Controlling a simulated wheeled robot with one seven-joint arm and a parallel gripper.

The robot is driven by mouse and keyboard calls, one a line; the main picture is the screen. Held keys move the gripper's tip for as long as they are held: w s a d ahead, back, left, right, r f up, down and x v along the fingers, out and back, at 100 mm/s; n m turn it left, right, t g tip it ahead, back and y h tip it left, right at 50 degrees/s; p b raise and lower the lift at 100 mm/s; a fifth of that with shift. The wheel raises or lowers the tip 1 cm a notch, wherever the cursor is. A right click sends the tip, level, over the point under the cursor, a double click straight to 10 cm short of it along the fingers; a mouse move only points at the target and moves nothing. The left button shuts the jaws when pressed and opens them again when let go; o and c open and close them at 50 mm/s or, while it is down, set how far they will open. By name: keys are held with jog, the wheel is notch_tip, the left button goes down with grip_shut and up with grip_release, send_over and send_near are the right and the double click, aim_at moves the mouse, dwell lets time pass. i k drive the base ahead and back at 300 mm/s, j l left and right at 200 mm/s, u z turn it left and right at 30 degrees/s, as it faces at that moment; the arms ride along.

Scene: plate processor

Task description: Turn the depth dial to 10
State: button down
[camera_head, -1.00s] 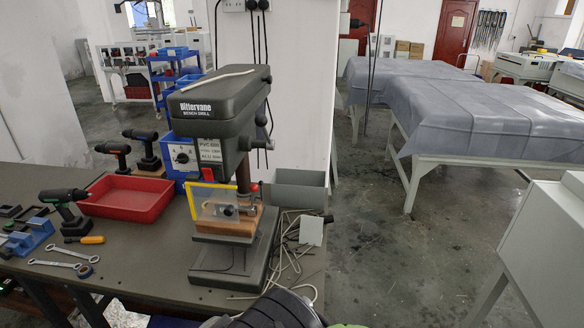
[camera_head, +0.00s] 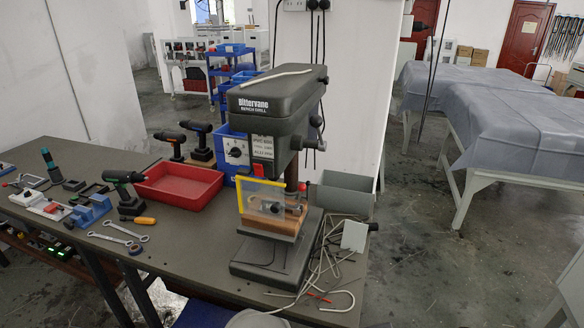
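A bench drill (camera_head: 278,105) with a dark grey-green head stands on the workbench (camera_head: 180,240). I cannot tell whether this is the depth dial. A yellow-framed clear guard (camera_head: 262,201) hangs in front of the drill's work area, over a wooden block. My gripper is not in view.
A red tray (camera_head: 178,186), cordless drills (camera_head: 124,186), spanners (camera_head: 115,234) and a screwdriver lie left of the drill. A grey bin (camera_head: 341,193) and loose cables stand right of it. Covered tables (camera_head: 520,130) stand at the right, with open floor (camera_head: 420,250) between.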

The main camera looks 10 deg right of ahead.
aim_at(235, 152)
jog(key=i+u, duration=0.15)
jog(key=u, duration=0.3)
jog(key=i+u, duration=0.1)
jog(key=u, duration=0.35)
jog(key=i+l+u, duration=0.1)
jog(key=u, duration=0.35)
jog(key=i+l+u, duration=0.1)
jog(key=u, duration=0.35)
